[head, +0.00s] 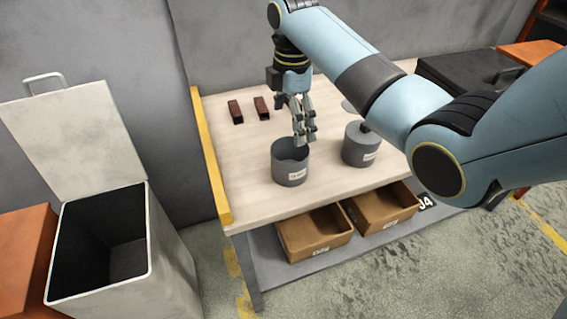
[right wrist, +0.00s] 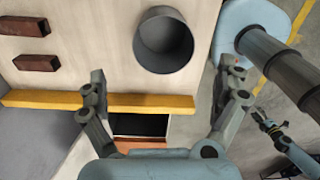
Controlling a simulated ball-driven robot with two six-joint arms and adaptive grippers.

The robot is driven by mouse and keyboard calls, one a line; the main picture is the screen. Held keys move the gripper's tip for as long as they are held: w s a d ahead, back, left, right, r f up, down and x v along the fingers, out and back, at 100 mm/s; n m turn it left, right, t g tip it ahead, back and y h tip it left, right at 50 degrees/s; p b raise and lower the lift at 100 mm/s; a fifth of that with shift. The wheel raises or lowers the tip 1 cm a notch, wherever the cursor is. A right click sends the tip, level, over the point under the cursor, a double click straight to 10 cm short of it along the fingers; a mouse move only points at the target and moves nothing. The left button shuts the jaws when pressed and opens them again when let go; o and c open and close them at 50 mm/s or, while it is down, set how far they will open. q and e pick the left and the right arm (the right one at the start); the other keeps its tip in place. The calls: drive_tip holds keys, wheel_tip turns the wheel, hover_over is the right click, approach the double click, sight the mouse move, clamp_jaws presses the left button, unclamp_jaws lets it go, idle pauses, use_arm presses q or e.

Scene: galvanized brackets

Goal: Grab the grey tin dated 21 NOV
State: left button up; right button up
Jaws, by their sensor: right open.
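Two grey tins stand on the table. The left tin (head: 290,165) is open-topped near the front edge, and its pale label is too small to read. The right tin (head: 357,147) also has an unreadable label, and my arm partly covers its top. My right gripper (head: 305,140) is open and empty, pointing down just above and behind the left tin's rim. In the right wrist view the left tin (right wrist: 165,42) lies beyond the spread fingertips (right wrist: 166,82), not between them. What looks like my left gripper (right wrist: 262,118) shows small at the lower right there.
Two dark brown blocks (head: 236,112) (head: 262,107) lie behind the left tin. A yellow strip (head: 208,155) edges the table's left side. Two cardboard boxes (head: 314,234) (head: 382,210) sit on the shelf below. An open-lidded bin (head: 150,250) stands left, and a black case (head: 470,72) is at right.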

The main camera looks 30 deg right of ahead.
sight(290, 153)
drive_tip(key=shift+s+a+f, duration=0.1)
drive_tip(key=shift+f, duration=2.3)
drive_tip(key=shift+s+a+f, duration=0.1)
drive_tip(key=shift+f, duration=2.25)
drive_tip(key=c, duration=1.2)
drive_tip(key=shift+o, duration=0.2)
